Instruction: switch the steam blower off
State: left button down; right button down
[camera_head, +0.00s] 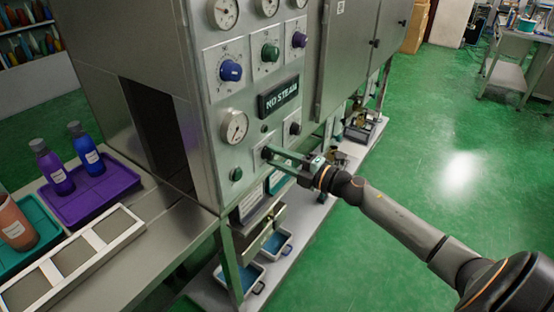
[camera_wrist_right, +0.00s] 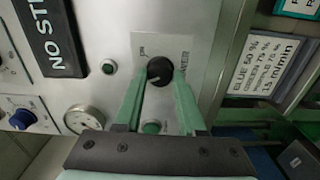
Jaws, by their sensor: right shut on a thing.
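The steam blower switch is a round black knob (camera_wrist_right: 160,70) on the grey control panel. In the right wrist view, lettering beside it is partly hidden and ends in "OWER", and a small mark, apparently "ON", stands to its left. A thin pointer line shows on the knob. My right gripper (camera_wrist_right: 160,80) has its two green fingers on either side of the knob, shut on it. In the head view the right gripper (camera_head: 272,155) reaches the lower panel from the right. The knob is mostly hidden there by the fingers. My left gripper is out of view.
A dark "NO STEAM" sign (camera_head: 279,97) sits above. Gauges (camera_head: 234,127), a blue knob (camera_head: 230,71) and a green button (camera_head: 236,174) surround the fingers. Bottles (camera_head: 86,147) stand on a purple tray (camera_head: 108,185) at left. Green floor (camera_head: 400,170) is open at right.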

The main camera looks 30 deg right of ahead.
jog(key=shift+f+n+b, duration=0.1)
jog(key=shift+n+b, duration=0.6)
jog(key=shift+n, duration=1.5)
jog(key=c, duration=0.5)
grip_release()
jog(key=shift+s+d, duration=0.25)
jog(key=shift+s, duration=0.3)
jog(key=b+v, duration=0.1)
jog(key=v, duration=1)
jog(key=shift+s, duration=0.2)
